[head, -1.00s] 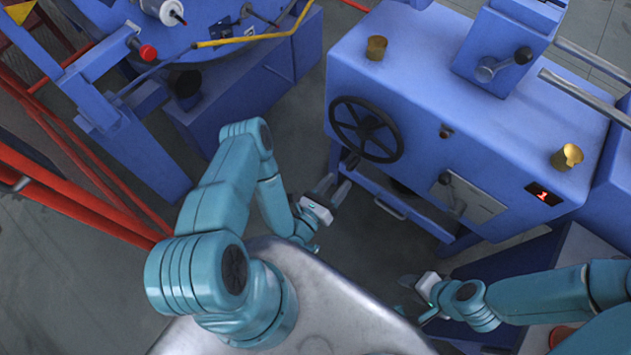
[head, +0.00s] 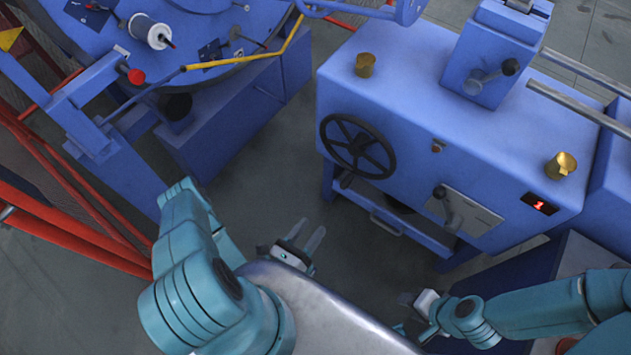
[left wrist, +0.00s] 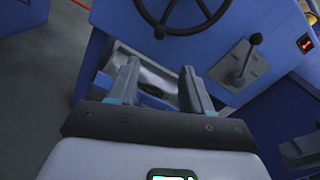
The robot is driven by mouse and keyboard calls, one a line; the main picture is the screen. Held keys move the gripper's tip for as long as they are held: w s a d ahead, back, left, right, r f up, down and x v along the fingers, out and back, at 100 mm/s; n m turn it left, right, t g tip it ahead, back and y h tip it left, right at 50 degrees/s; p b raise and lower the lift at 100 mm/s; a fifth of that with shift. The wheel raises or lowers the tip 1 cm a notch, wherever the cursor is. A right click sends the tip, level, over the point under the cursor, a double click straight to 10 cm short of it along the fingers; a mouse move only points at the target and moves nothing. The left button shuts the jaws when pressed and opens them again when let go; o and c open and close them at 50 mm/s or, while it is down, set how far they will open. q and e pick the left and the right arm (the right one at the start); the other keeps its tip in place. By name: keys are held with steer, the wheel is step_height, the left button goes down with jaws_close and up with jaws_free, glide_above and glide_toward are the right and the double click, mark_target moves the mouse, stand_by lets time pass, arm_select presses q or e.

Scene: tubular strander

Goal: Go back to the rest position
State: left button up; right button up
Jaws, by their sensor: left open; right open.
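My left gripper (head: 308,238) is open and empty over the floor in front of the blue machine cabinet (head: 425,115). In the left wrist view its two fingers (left wrist: 160,88) stand apart with nothing between them, and the cabinet's lower front shows behind. My right gripper (head: 404,312) is open and empty, low at the right of my metal top. Neither gripper touches the cabinet in the head view.
The cabinet carries a black handwheel (head: 357,146), a lever on a plate (head: 462,212), brass cups (head: 365,65) and a red display (head: 539,203). Red rails (head: 75,238) and the blue strander frame (head: 225,120) stand at the left. Grey floor (head: 375,265) lies between.

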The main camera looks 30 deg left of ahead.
arm_select(q)
steer(key=w+d+r+m+g+h+p, duration=0.35)
steer(key=w+d+r+m, duration=0.2)
steer(key=r+m, duration=0.3)
steer(key=w+d+r+m+g+h+p, duration=0.2)
steer(key=w+d+r+m+h+p, duration=0.25)
steer(key=w+r+m, duration=0.35)
steer(key=s+a+f+m+g+y, duration=0.1)
steer(key=s+f+m+g+y, duration=0.1)
steer(key=s+m+g, duration=0.4)
steer(key=s+a+f+m+g+y+p, duration=0.1)
steer(key=s+a+f+m+g+y, duration=0.1)
steer(key=s+m+g, duration=0.4)
steer(key=s+f+m, duration=0.1)
steer(key=s+m, duration=0.3)
steer(key=m, duration=0.5)
steer(key=shift+a+f+m+y, duration=0.15)
steer(key=shift+f+m+y, duration=0.15)
steer(key=shift+f+m, duration=0.1)
